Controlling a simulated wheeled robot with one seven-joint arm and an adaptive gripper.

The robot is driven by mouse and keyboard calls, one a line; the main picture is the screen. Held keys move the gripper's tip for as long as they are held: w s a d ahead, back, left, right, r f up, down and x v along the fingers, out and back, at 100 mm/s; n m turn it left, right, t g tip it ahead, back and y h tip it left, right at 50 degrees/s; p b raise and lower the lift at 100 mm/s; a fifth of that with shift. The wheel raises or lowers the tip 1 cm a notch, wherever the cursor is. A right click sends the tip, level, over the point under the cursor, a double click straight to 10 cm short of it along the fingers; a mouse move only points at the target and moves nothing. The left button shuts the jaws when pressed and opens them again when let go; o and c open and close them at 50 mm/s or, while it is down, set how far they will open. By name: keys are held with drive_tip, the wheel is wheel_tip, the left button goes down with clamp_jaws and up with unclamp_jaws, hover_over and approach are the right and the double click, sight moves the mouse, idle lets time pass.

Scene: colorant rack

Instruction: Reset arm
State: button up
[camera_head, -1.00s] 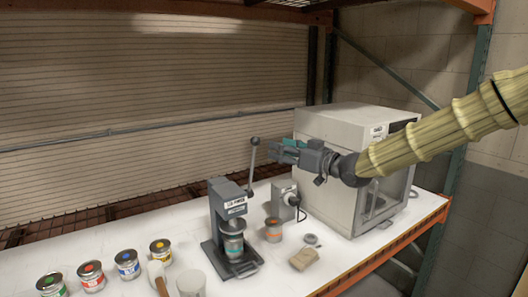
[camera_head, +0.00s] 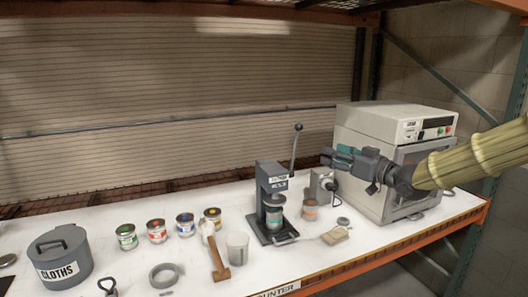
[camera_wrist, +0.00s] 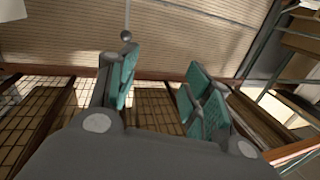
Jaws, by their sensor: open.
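My gripper (camera_head: 338,158) is held in the air in front of the white box-shaped machine (camera_head: 368,127), above the counter. In the wrist view my gripper (camera_wrist: 160,88) shows its teal-padded fingers wide apart with nothing between them. My arm reaches in from the right edge in its tan ribbed sleeve. The fingers point left, toward the lever of the grey can press (camera_head: 271,185). A can sits in the press.
Several small paint cans (camera_head: 157,231) stand in a row at the left. A mallet (camera_head: 217,256), a clear cup (camera_head: 237,248), a tape roll (camera_head: 164,275) and a grey cloths bin (camera_head: 60,257) are on the white counter.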

drive_tip(key=s+a+f+m+g+h+b, duration=0.1)
drive_tip(key=a+f, duration=0.1)
drive_tip(key=f, duration=1)
drive_tip(key=s+a+f+m+g+h+b, duration=0.1)
drive_tip(key=s+a+f+m+g+h, duration=0.1)
drive_tip(key=f, duration=1)
drive_tip(key=s+f+m+g+h, duration=0.1)
drive_tip(key=s+f+g, duration=0.1)
drive_tip(key=s+f, duration=0.65)
drive_tip(key=s+f+m+g+h, duration=0.1)
drive_tip(key=s+f+h, duration=0.15)
drive_tip(key=f, duration=1.05)
drive_tip(key=s+d+f+m+g+h+b, duration=0.15)
drive_tip(key=s+f+g, duration=0.25)
drive_tip(key=s+f, duration=1.3)
drive_tip(key=s+d+f+g+h+b, duration=0.1)
drive_tip(key=s+d+f+g, duration=0.1)
drive_tip(key=s, duration=0.8)
drive_tip(key=s+d+f+g+h+b, duration=0.1)
drive_tip(key=s+f, duration=0.3)
drive_tip(key=s, duration=0.6)
drive_tip(key=shift+d+f+g+h, duration=0.3)
drive_tip(key=shift+d+g+h, duration=0.1)
drive_tip(key=shift+d+g, duration=0.2)
drive_tip(key=shift+a, duration=0.1)
